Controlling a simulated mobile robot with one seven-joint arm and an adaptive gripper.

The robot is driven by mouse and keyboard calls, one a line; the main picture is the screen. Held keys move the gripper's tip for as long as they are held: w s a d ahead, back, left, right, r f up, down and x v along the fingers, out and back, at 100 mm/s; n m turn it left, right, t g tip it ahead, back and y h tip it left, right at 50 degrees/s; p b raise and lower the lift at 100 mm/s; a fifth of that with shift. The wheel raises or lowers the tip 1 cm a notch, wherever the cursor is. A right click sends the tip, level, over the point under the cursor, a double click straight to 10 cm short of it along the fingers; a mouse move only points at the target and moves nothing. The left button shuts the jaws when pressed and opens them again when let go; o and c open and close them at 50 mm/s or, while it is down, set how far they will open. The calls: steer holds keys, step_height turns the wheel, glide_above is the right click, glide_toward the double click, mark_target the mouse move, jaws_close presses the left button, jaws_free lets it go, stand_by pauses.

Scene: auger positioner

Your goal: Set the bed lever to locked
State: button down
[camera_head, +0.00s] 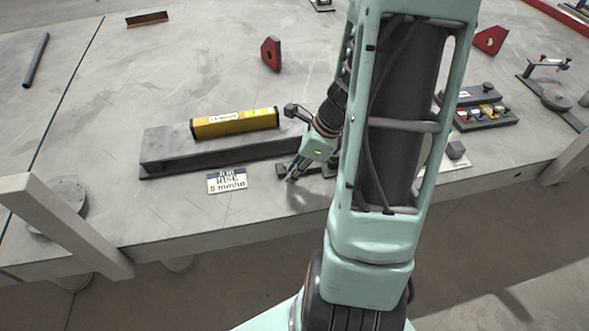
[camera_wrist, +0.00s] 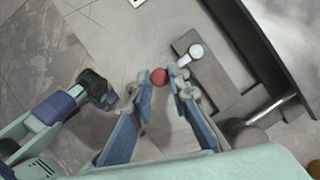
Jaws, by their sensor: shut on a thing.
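A red ball knob (camera_wrist: 160,76) sits between the fingertips of my gripper (camera_wrist: 159,78) in the wrist view. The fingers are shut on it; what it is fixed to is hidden. A pale grey round-ended lever (camera_wrist: 195,52) lies beside it on a dark grey stepped block (camera_wrist: 215,75). I cannot tell from the markings which part is the bed lever or which position is locked. In the head view my gripper (camera_head: 291,176) is low at the right end of the long grey bed (camera_head: 165,150), and the knob is not clearly visible there.
A yellow level (camera_head: 235,123) lies on the bed. A card reading "JOB RISE 5 mm/m" (camera_head: 227,180) is in front. Red angled blocks (camera_head: 271,54) stand behind, and a dark tray of small coloured parts (camera_head: 486,115) is at right.

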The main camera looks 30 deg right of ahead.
steer(key=shift+d, duration=0.1)
steer(key=d+n, duration=0.1)
steer(key=n+g+p, duration=0.1)
steer(key=n, duration=0.1)
steer(key=shift+d+n+y, duration=0.3)
steer(key=shift+d+y, duration=0.05)
steer(key=shift+y, duration=0.05)
steer(key=d+n, duration=0.1)
steer(key=n+g, duration=0.1)
steer(key=n, duration=0.1)
steer(key=shift+w+d+n+g+p, duration=0.3)
steer(key=shift+d+p, duration=0.05)
steer(key=shift+d, duration=0.05)
steer(key=n, duration=0.1)
steer(key=d+n+g, duration=0.1)
steer(key=shift+w+d+n, duration=0.1)
steer(key=shift+w+n, duration=0.2)
steer(key=shift+w, duration=0.1)
steer(key=shift+w+d+n+g+p, duration=0.15)
steer(key=shift+w+d+n+g, duration=0.25)
steer(key=shift+n, duration=0.55)
steer(key=shift+w+d+n+g+p, duration=0.15)
steer(key=shift+w+d+n+g, duration=0.15)
steer(key=shift+n, duration=0.65)
steer(key=c, duration=1.8)
jaws_free()
